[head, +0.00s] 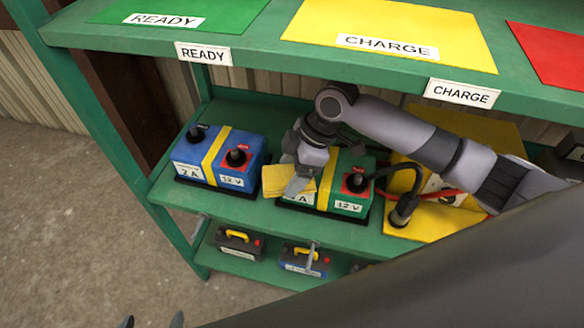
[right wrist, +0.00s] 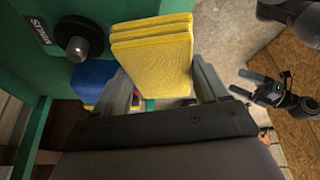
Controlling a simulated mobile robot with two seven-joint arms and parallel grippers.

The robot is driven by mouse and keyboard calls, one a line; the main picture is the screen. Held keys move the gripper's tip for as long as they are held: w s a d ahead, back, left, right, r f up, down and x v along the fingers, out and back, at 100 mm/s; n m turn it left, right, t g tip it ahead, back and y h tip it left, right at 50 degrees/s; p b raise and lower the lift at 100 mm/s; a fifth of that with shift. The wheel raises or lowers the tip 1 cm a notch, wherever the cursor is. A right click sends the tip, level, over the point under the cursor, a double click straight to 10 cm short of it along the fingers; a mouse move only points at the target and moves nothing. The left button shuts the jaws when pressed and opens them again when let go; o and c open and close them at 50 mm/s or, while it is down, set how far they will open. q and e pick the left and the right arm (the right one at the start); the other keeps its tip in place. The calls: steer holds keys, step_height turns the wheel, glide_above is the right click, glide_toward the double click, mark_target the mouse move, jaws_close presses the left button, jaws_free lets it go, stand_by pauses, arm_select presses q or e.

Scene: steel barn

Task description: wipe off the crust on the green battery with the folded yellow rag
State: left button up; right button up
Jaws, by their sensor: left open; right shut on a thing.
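The green battery (head: 347,163) stands on the middle shelf, with a yellow band, a "12 V" label and a black terminal on red at its right. Its left top is hidden behind my right gripper (head: 299,187), so no crust shows. That gripper is shut on the folded yellow rag (head: 273,181), at the battery's left front; I cannot tell whether the rag touches it. In the right wrist view the layered rag (right wrist: 152,55) sits between the fingers, beside a green surface with a black post (right wrist: 78,47). My left gripper (head: 152,322) is open and empty at the bottom edge.
A blue battery (head: 220,150) stands close left of the green one. The upper shelf (head: 270,43) overhangs. Smaller batteries (head: 240,241) stand below. Floor at left is clear.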

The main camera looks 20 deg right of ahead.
steer(key=shift+f, duration=0.45)
